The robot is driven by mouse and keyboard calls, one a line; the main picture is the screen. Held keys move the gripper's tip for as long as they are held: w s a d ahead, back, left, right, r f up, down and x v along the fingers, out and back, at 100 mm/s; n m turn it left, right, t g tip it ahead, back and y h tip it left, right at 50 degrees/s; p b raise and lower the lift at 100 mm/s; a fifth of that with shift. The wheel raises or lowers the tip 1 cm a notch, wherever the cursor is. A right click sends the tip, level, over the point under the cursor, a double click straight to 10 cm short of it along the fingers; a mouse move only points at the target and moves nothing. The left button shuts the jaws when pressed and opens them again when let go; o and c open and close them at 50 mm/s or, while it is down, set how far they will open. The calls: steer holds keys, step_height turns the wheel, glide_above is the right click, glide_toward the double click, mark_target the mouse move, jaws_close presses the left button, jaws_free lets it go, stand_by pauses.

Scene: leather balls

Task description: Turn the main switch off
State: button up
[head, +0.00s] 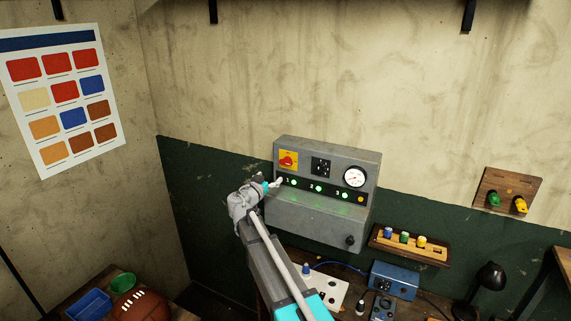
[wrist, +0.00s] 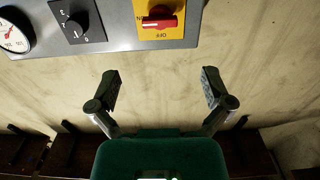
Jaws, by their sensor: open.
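The main switch (head: 288,160) is a red handle on a yellow plate at the upper left of the grey control panel (head: 312,217). In the wrist view, which is upside down, the red handle (wrist: 160,22) lies level, with the ON mark by its left end and OFF printed below it. My gripper (head: 274,184) is in front of the panel, just below and left of the switch in the head view. In the wrist view my gripper (wrist: 161,88) is open and empty, its fingers spread apart and not touching the switch.
Beside the switch are a black selector knob (head: 321,166) and a round gauge (head: 354,177). A row of lit green lamps (head: 316,188) runs below. A black knob (head: 350,240) sticks out lower right. A shelf with coloured knobs (head: 408,246) is to the right.

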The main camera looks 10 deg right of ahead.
mark_target(285, 163)
steer(key=x, duration=1.2)
steer(key=shift+w+d, duration=0.15)
steer(key=shift+w, duration=0.05)
steer(key=c, duration=1)
